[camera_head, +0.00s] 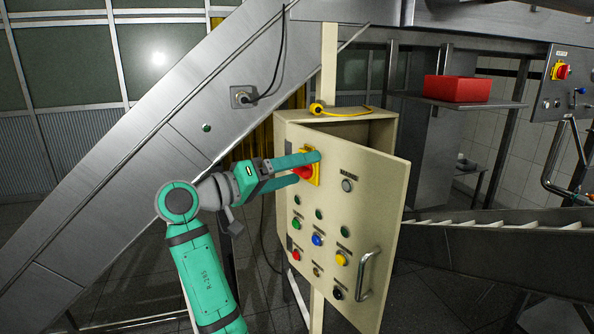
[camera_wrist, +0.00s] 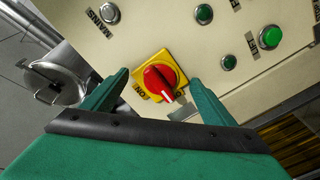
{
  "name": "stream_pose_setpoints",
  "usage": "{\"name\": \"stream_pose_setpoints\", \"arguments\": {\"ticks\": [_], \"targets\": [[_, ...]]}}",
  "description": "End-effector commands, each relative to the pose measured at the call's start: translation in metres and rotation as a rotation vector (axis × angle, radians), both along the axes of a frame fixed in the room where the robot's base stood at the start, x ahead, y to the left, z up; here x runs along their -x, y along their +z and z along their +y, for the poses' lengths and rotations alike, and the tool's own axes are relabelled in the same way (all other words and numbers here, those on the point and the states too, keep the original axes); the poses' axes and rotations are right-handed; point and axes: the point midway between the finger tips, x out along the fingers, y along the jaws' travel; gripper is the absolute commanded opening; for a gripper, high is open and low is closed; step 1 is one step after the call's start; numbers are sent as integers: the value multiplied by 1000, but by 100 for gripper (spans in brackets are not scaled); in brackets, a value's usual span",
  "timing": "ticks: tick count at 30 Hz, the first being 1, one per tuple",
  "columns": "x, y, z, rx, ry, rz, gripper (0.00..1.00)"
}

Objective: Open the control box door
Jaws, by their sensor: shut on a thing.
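The cream control box (camera_head: 286,140) is mounted on a post. Its door (camera_head: 375,200) stands ajar, its right edge swung out from the box so that a dark gap shows along the top and right. A metal bar handle (camera_head: 368,275) is near the door's lower right edge. A red rotary switch (camera_wrist: 160,82) on a yellow plate (camera_head: 314,170) sits at the door's upper left. My gripper (camera_head: 307,167) is at this switch, away from the handle. In the wrist view its fingers (camera_wrist: 160,80) straddle the red knob; fingertip contact is hard to see.
Several coloured buttons (camera_head: 317,240) cover the door below the switch. A yellow cable (camera_head: 340,111) lies on top of the box. A sloping metal conveyor (camera_head: 150,130) runs behind.

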Motion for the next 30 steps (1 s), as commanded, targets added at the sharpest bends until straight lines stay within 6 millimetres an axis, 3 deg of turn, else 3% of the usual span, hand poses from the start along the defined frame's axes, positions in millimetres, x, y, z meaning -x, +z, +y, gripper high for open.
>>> {"name": "stream_pose_setpoints", "arguments": {"ticks": [2, 3, 4, 14, 30], "targets": [[-1, -6, -2, -6, -4, 12, 39], [-1, -6, -2, -7, -4, 13, 84], [-1, -7, -2, -7, -4, 13, 91], [1, -4, 2, -5, -1, 7, 92], [42, -5, 69, -5, -5, 9, 92]]}}
